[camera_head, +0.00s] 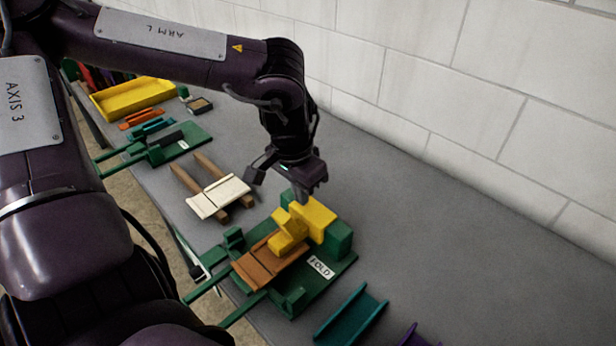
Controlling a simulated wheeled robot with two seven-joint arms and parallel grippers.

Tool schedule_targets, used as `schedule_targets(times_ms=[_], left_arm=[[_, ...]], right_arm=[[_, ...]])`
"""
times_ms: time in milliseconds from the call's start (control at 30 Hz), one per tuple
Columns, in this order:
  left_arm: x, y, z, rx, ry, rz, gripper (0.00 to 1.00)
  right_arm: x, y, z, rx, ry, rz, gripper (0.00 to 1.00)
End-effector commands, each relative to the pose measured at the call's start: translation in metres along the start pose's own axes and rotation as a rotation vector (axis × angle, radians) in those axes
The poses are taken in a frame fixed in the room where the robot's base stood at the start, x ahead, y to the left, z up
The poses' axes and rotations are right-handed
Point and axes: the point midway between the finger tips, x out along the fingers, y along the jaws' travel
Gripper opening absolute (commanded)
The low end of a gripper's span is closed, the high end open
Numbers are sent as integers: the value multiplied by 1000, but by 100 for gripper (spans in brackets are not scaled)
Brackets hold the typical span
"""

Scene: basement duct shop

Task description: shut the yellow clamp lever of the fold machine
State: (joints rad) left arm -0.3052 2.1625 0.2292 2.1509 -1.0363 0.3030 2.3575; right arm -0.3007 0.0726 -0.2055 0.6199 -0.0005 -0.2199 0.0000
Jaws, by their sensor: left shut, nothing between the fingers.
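The green fold machine (335,268) stands on the grey bench with a FOLD label at its front right. Its yellow clamp lever (287,232) sits among yellow parts on top, beside a yellow block (315,217) at the back. An orange-brown grooved panel (262,264) lies in the machine, partly under the yellow parts. My left gripper (303,196) is shut and empty, pointing down just behind and above the yellow parts. I cannot tell whether it touches them, and it hides a little of them. My right gripper is not in view.
A cream panel on wooden rails (219,197) lies left of the machine. Another green machine (180,148) and a yellow tray (132,99) stand farther left. A teal channel (351,318) lies at the front right. The bench's right side is clear, with a white block wall behind.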

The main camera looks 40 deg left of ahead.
Motion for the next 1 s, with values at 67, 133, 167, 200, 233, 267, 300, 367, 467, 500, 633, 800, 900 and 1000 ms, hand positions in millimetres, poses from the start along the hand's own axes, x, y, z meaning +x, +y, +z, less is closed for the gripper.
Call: schedule_targets(times_ms=[67, 133, 167, 200, 233, 267, 300, 367, 467, 500, 633, 800, 900, 1000], left_arm=[[-10, -3, -4, 1, 10, 1, 0], [-22, -2, -4, 2, 12, 1, 0], [-28, -2, -4, 1, 12, 0, 0], [-35, -2, -5, 2, 13, 0, 0], [-40, -2, -5, 1, 13, -1, 0], [-46, -2, -5, 1, 13, 0, 0], [-53, -2, -5, 1, 14, -1, 0], [-64, -2, -6, 2, 14, -1, 0], [-81, -2, -6, 0, 14, -1, 0], [-86, -2, -6, 0, 12, -1, 0], [-99, -2, -6, 1, 11, 0, 0], [-103, -2, -6, 1, 10, 1, 0], [-103, -2, -6, 1, 10, 1, 0], [-103, -2, -6, 1, 10, 1, 0]], right_arm=[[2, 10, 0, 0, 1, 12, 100], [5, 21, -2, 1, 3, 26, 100], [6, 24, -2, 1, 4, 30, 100], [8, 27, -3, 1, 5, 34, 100], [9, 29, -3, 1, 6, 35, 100], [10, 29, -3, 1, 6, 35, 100], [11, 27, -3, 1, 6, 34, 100], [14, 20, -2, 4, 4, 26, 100], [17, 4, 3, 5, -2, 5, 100], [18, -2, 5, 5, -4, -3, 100], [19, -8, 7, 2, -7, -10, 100], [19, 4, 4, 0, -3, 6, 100], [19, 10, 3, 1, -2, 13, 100], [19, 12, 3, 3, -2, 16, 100]])
